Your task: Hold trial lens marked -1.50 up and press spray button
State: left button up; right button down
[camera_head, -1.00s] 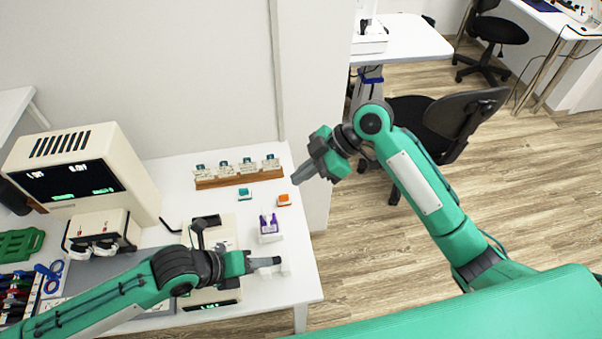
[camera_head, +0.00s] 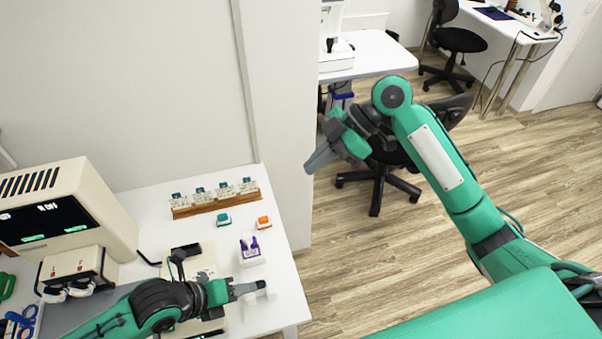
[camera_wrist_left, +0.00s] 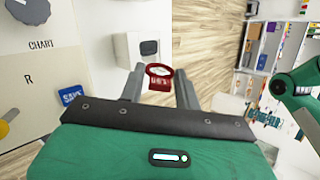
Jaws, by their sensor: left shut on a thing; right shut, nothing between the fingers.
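My left gripper (camera_head: 250,290) reaches in low over the white table. In the left wrist view, its fingers (camera_wrist_left: 160,88) are shut on a red-rimmed trial lens (camera_wrist_left: 159,71) with a small red tab; its marking is too small to read. The lens does not show clearly in the head view. A white box with a dark slot (camera_wrist_left: 148,47) lies beyond the fingers; I cannot tell whether it bears the spray button. My right gripper (camera_head: 322,157) is shut and empty in the air, right of the table.
A wooden rack (camera_head: 215,205) with several clear pieces stands at the table's back. A teal block (camera_head: 223,220), an orange block (camera_head: 263,222) and a white holder with purple pieces (camera_head: 251,253) stand before it. A beige monitor unit (camera_head: 70,205) is at left.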

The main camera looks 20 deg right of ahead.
dwell(0.4)
pick_arm(q)
jog(key=shift+s+r+p, duration=0.35)
jog(key=shift+r+p, duration=0.2)
jog(key=s+r+p, duration=0.3)
jog(key=r+p, duration=0.1)
jog(key=shift+s, duration=0.2)
dwell(0.8)
